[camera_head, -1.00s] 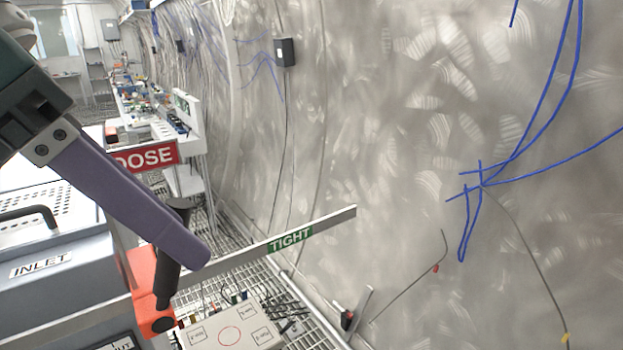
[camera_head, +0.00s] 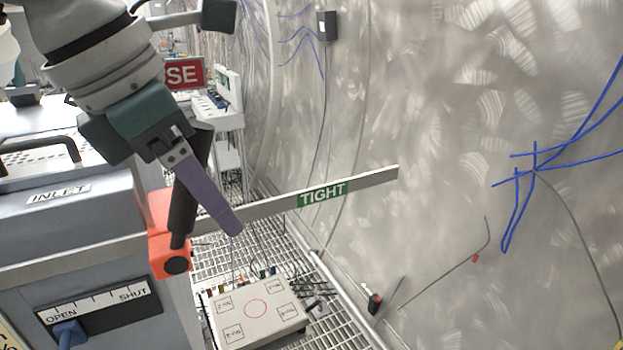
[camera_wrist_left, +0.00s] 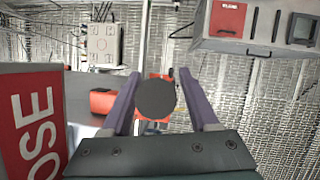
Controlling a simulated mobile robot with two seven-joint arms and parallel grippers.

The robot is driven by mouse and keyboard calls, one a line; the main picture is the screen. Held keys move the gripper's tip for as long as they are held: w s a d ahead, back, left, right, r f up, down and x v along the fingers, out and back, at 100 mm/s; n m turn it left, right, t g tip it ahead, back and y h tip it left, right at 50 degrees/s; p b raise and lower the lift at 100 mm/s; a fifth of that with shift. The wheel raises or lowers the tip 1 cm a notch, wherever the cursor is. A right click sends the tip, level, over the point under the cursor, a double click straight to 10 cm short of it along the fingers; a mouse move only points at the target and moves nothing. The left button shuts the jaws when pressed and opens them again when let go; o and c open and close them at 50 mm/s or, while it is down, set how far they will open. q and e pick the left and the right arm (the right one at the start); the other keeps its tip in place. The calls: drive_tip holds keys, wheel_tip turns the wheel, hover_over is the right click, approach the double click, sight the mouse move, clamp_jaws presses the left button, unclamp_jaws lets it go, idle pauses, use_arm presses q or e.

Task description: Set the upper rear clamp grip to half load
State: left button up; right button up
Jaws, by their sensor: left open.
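The black clamp grip (camera_head: 183,215) rises from an orange clamp body (camera_head: 172,258) at the grey cabinet's corner, leaning slightly right. A grey bar runs past it, with a red sign (camera_head: 184,74), partly hidden and ending in "SE", and a green TIGHT sign (camera_head: 322,194) to the right. My left gripper (camera_head: 216,206) is open around the grip's upper part; one purple finger passes in front and the other is hidden. In the left wrist view the grip's round end (camera_wrist_left: 156,99) lies between the two open fingers, with no clear contact. My right gripper is not in view.
The cabinet's INLET label (camera_head: 58,194) and OPEN/SHUT panel (camera_head: 95,300) are at left. A white box (camera_head: 256,310) with cables lies on the grating below. The curved steel wall with blue cables (camera_head: 535,170) closes off the right side.

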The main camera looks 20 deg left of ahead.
use_arm(q)
clamp_jaws()
idle(0.5)
idle(0.9)
